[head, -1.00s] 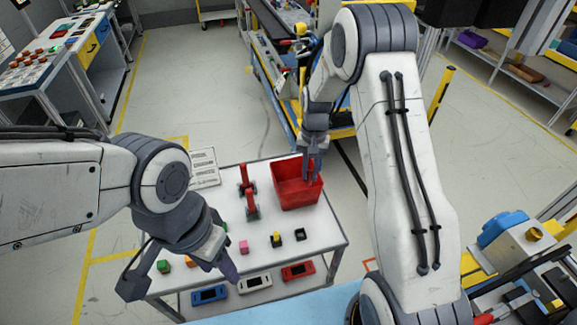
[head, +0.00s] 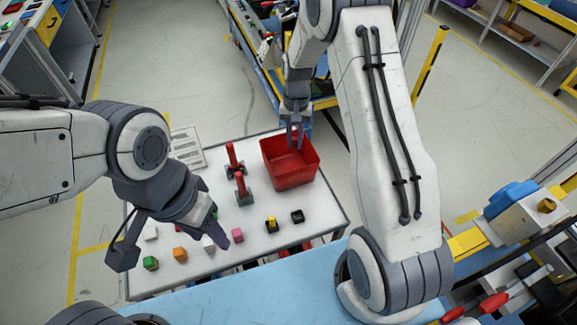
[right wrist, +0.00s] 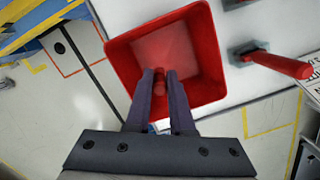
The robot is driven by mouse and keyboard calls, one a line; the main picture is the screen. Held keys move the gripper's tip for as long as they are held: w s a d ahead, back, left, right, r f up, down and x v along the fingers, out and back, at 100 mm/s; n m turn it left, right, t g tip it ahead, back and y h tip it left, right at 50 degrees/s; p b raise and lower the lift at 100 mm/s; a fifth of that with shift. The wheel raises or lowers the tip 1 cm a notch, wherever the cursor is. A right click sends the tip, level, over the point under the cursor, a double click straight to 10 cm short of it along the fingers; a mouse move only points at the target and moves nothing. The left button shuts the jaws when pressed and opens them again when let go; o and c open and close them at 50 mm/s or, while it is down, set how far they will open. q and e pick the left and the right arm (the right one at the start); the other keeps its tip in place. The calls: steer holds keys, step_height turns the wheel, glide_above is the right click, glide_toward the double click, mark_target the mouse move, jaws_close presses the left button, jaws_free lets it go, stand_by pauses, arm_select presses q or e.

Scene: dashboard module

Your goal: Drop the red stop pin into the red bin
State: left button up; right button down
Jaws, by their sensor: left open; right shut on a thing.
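The red bin (head: 292,178) stands on the white table's back right part. My right gripper (head: 296,140) points down over the bin's opening. In the right wrist view, its fingers (right wrist: 160,92) are shut on the red stop pin (right wrist: 159,76), a small red cylinder seen nearly end-on against the bin's inside. The red bin (right wrist: 203,58) surrounds the fingertips in that view; how deep they reach is hard to tell. In the head view the pin is hardly distinguishable from the bin. My left gripper (head: 172,248) is open and empty over the table's front left.
Two red-handled levers (head: 242,188) stand just left of the bin; one lever (right wrist: 277,64) shows in the wrist view. Small coloured blocks, including green (head: 150,263), orange (head: 180,254) and pink (head: 237,235), line the table's front. A blue surface (head: 250,285) lies nearer.

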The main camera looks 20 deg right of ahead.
steer(key=shift+f, duration=0.45)
steer(key=shift+s+d, duration=0.1)
steer(key=shift+r, duration=0.1)
steer(key=c, duration=0.7)
jaws_free()
steer(key=r+b, duration=0.1)
steer(key=r, duration=0.2)
steer(key=r+b, duration=0.1)
steer(key=r, duration=0.2)
steer(key=w+r+b, duration=0.1)
steer(key=r, duration=0.2)
steer(key=shift+w+d+r, duration=0.1)
steer(key=shift+d+r, duration=0.1)
steer(key=shift+r, duration=0.5)
